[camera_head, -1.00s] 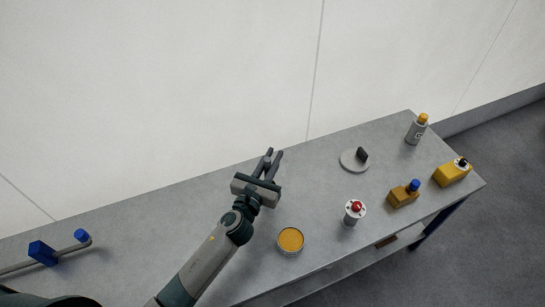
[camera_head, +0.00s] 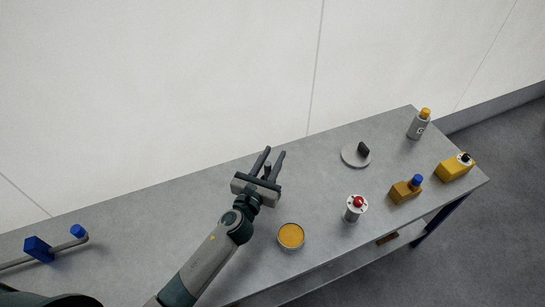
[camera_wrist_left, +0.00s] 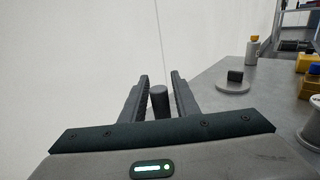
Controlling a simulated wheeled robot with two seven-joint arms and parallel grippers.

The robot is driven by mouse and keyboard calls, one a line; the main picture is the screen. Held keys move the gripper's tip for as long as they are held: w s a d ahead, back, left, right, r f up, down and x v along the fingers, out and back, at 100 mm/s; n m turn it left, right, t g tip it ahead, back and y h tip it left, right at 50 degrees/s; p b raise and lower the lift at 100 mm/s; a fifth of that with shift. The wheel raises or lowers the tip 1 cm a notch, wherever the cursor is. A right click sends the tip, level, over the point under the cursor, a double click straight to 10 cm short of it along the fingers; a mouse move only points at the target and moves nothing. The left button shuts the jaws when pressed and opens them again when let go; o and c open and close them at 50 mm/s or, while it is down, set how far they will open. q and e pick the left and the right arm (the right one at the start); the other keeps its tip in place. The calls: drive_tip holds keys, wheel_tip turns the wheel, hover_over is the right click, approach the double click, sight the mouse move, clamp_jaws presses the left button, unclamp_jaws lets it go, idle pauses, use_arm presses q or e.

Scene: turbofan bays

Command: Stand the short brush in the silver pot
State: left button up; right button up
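My left gripper (camera_head: 273,153) is over the back part of the grey bench with its two fingers apart. In the left wrist view, a dark round-ended post (camera_wrist_left: 160,101) shows between the fingers, with a narrow gap on each side. I cannot tell whether it is the short brush. No bristles show. A round silver-rimmed tin (camera_head: 291,236) with an orange-yellow top is right of my left forearm, near the front edge. A silver cylinder (camera_head: 353,212) with a red knob stands farther right. I cannot tell which is the silver pot. My right gripper is not in view.
The bench (camera_head: 150,215) stands against a pale wall. A grey disc with a dark block (camera_head: 356,155), a yellow-capped bottle (camera_head: 418,127), a blue-topped ochre block (camera_head: 404,192) and a yellow block (camera_head: 453,170) are at right. A blue-ended bar (camera_head: 40,250) is at left.

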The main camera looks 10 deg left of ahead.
use_arm(q)
drive_tip(key=shift+o, duration=0.3)
drive_tip(key=shift+s, duration=0.1)
drive_tip(key=s+a+b, duration=0.2)
drive_tip(key=s+a, duration=0.1)
drive_tip(key=s, duration=1.4)
drive_tip(key=shift+a+b, duration=0.2)
drive_tip(key=shift+b, duration=0.1)
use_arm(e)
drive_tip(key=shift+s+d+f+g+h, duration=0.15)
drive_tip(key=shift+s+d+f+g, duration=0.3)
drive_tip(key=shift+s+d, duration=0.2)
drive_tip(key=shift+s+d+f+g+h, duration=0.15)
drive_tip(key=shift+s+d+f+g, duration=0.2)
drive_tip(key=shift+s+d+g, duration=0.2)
